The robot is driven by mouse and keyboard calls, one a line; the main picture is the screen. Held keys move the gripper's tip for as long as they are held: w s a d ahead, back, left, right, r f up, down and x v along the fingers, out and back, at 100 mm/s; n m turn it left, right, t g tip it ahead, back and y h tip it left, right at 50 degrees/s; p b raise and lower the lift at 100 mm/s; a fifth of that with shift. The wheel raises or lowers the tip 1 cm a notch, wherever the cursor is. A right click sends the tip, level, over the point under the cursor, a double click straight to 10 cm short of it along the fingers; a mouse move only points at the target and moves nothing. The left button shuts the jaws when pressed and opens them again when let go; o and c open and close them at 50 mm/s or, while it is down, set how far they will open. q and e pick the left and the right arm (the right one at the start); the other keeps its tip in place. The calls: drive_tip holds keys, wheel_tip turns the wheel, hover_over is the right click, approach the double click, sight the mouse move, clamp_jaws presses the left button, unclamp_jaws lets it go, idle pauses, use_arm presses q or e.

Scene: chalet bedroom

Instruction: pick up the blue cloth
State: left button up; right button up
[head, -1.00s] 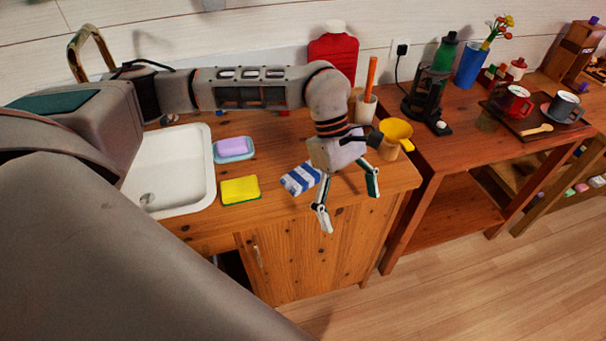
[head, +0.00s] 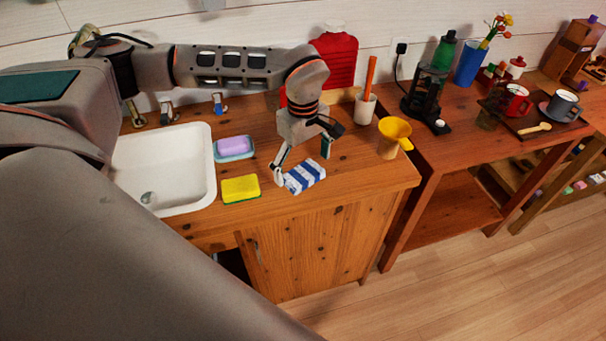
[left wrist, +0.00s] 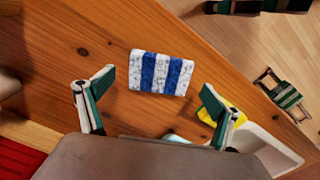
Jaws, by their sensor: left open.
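The blue cloth (head: 305,177) is a folded, blue-and-white striped cloth lying flat on the wooden counter near its front edge. It also shows in the left wrist view (left wrist: 161,73), whole and uncovered, ahead of the fingers. My left gripper (head: 303,165) is open and empty, just behind and above the cloth in the head view. In the left wrist view its fingers (left wrist: 158,98) stand wide apart, wider than the cloth, and the cloth lies beyond the tips. My right gripper is not in view.
A yellow sponge (head: 240,189), a lilac soap on a blue dish (head: 234,156) and the white sink (head: 200,180) lie left of the cloth. A yellow funnel-like cup (head: 394,137) and a white holder (head: 364,109) stand to its right. The counter's right front corner is clear.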

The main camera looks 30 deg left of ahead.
use_arm(q)
drive_tip(key=shift+f, duration=0.65)
drive_tip(key=c, duration=1.1)
drive_tip(key=shift+r, duration=0.1)
drive_tip(key=shift+c, duration=0.2)
